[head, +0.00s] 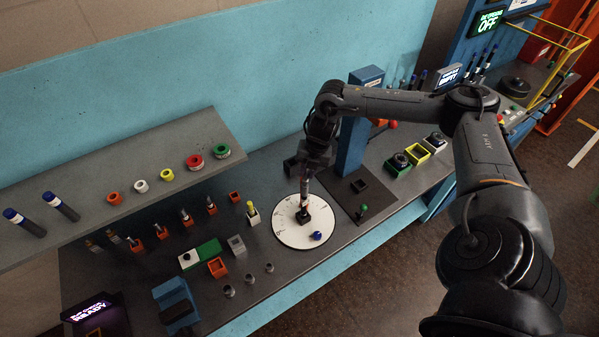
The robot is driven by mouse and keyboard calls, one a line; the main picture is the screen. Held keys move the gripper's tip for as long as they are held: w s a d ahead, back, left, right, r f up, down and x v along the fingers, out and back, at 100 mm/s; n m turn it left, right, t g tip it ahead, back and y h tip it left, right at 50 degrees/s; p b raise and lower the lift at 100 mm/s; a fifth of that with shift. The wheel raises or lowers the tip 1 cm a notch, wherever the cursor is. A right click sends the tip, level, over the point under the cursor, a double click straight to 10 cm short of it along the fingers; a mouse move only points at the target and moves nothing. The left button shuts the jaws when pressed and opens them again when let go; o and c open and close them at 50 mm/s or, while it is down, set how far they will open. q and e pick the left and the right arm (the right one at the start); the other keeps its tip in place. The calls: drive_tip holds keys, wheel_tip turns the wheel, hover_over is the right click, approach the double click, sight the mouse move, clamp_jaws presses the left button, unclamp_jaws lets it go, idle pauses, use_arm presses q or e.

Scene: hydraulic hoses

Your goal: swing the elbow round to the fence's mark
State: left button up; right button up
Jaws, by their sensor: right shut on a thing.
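A round white disc (291,237) lies on the grey bench, with small marks on its face. A small dark fitting (303,216) stands near its middle, probably the elbow, though it is too small to be sure. My right gripper (304,203) points straight down and is shut on the top of this fitting; its fingers hide part of it. A blue ball-like piece (317,236) sits near the disc's front edge; I cannot tell whether it joins the fitting. I cannot make out the fence or its mark. My left gripper is not in view.
A blue post (351,145) on a dark plate (378,190) stands just right of the disc. A green knob (363,209) is on that plate. Small orange, green and grey holders (216,267) stand left of the disc. A raised shelf (130,180) with coloured rings is at left.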

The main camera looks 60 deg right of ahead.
drive_tip(key=shift+w+a, duration=0.1)
drive_tip(key=shift+w, duration=0.05)
drive_tip(key=o, duration=0.7)
drive_tip(key=shift+w, duration=0.1)
drive_tip(key=shift+r, duration=0.1)
drive_tip(key=shift+r, duration=0.55)
drive_tip(key=r, duration=0.3)
drive_tip(key=s+r+b, duration=0.1)
drive_tip(key=r, duration=0.2)
drive_tip(key=s+r, duration=0.1)
drive_tip(key=r, duration=0.2)
drive_tip(key=shift+d+r, duration=0.2)
drive_tip(key=shift+d, duration=0.15)
